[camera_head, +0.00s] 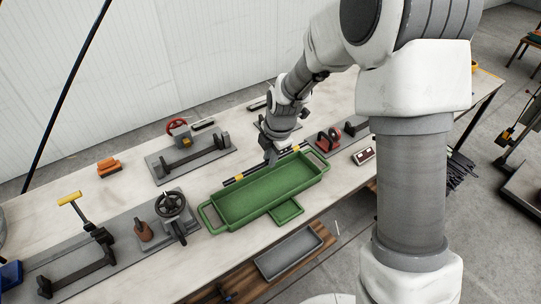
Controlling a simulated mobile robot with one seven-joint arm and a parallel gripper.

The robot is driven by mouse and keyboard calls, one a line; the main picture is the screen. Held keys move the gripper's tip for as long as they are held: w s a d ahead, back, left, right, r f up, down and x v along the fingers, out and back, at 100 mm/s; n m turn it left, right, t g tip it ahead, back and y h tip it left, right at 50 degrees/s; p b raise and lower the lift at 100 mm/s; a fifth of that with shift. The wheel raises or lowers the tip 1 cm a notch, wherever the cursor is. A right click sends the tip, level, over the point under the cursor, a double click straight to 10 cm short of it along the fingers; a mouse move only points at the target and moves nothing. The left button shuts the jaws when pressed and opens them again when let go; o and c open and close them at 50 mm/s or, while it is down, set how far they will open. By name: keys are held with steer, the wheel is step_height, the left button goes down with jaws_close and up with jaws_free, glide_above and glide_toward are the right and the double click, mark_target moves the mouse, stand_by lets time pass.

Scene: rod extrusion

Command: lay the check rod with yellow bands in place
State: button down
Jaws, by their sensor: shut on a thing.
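The check rod (258,169) is long, thin and dark, with a yellow band near each end. It lies slantwise along the far long side of the green tray (212,217). My gripper (270,160) points down at the rod's middle and is shut on it. The fingertips are small and partly hidden here. I cannot tell whether the rod touches the tray rim or the table, or hangs just above.
A grey fixture (160,175) with a red wheel stands behind left. A black handwheel (171,204) and a yellow-handled fixture (70,199) stand left. A red clamp unit (328,139) stands right. An orange block (108,167) lies at back left.

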mark_target(268, 190)
stand_by(0.4)
steer(key=shift+f+b, duration=0.65)
steer(key=shift+b, duration=0.2)
step_height(268, 190, down, 11)
steer(key=b, duration=0.8)
steer(key=shift+b, duration=0.4)
steer(key=shift+r, duration=0.1)
steer(key=c, duration=0.8)
jaws_free()
steer(key=shift+o, duration=0.2)
steer(key=p+v, duration=0.1)
steer(key=v, duration=1.6)
steer(key=shift+r, duration=0.2)
